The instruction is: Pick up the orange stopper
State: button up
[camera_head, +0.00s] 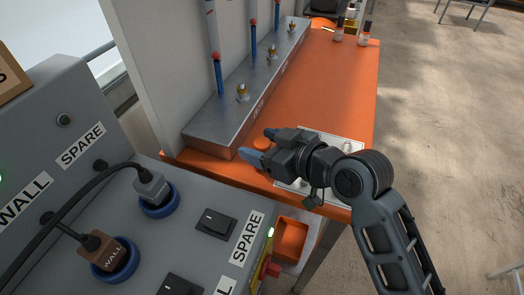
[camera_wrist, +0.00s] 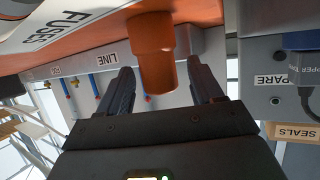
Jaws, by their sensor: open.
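The orange stopper (camera_wrist: 152,55) stands on the orange worktop, which shows upside down in the wrist view. It has a wider base and a narrower end that points toward my gripper. In the head view a small part of the stopper (camera_head: 262,144) shows between my fingertips; the rest is hidden by my gripper or blends with the worktop. My gripper (camera_head: 260,147) is open, its two fingers on either side of the stopper. In the wrist view my gripper (camera_wrist: 160,75) shows a gap between each finger and the stopper.
A grey metal manifold (camera_head: 225,130) with blue tubes and brass fittings runs along the worktop's left. A white labelled sheet (camera_head: 335,142) lies under my wrist. A grey control box (camera_head: 190,225) with plugs stands in front. Small bottles (camera_head: 351,25) stand far back; the middle worktop (camera_head: 320,90) is clear.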

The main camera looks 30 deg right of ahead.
aim_at(265, 142)
jog(key=shift+w, duration=0.1)
jog(key=c, duration=1.1)
jog(key=shift+r, duration=0.15)
jog(key=shift+r, duration=0.25)
jog(key=r, duration=0.3)
jog(key=shift+d+r, duration=0.25)
jog(key=shift+r, duration=0.15)
jog(key=s+d+r+p, duration=0.2)
jog(key=d+r, duration=0.1)
jog(key=r, duration=0.1)
jog(key=s+d+r+p, duration=0.2)
jog(key=r, duration=0.2)
jog(key=s+d+r+p, duration=0.2)
jog(key=s+d+r, duration=0.1)
jog(key=r, duration=0.1)
jog(key=shift+s+d, duration=0.1)
jog(key=shift+d, duration=0.25)
jog(key=shift+a+f, duration=0.1)
